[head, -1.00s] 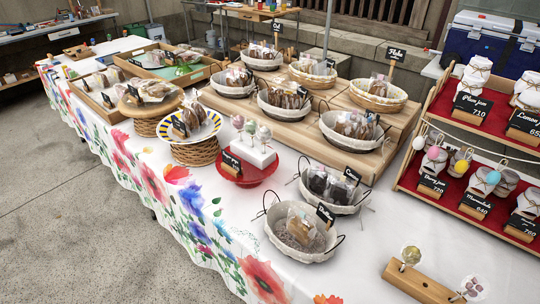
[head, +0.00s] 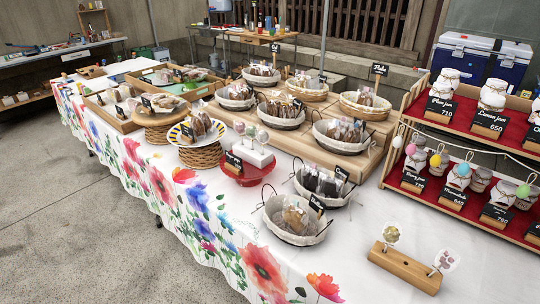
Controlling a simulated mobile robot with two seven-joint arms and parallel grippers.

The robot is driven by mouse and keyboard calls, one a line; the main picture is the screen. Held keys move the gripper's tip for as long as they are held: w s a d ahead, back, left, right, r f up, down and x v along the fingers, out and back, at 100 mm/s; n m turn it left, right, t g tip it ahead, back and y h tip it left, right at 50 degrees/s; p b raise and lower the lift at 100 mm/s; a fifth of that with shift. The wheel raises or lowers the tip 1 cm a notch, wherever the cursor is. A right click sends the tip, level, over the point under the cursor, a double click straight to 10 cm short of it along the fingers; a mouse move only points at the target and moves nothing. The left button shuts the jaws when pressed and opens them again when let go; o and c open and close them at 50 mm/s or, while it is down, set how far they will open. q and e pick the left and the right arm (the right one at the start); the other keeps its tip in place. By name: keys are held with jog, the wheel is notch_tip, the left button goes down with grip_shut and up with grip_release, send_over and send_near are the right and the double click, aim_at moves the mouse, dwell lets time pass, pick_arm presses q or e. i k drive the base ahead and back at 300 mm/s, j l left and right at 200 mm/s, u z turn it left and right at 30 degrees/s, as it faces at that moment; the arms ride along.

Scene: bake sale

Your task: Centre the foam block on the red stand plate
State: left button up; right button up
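The white foam block (head: 249,158) stands on the red stand plate (head: 247,177) near the middle of the table. Several wrapped round pops stick up from the block, such as a pinkish one (head: 239,128) and a pale one (head: 262,137). The block looks upright; I cannot tell exactly how far it sits from the plate's centre. A small black sign (head: 233,160) stands at the plate's front left and hides part of the block's lower edge. Neither of my grippers shows in the head view.
A striped plate of bags (head: 187,137) on a wicker base is left of the stand. Lined baskets (head: 288,237) stand to the right and front. A wooden riser (head: 335,155) with baskets is behind. A wooden pop holder (head: 404,270) lies at front right. White cloth there is free.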

aim_at(255, 157)
jog(key=i+j, duration=0.3)
jog(key=j, duration=0.2)
jog(key=i+j+u, duration=0.1)
jog(key=i+j, duration=0.25)
jog(key=j, duration=0.15)
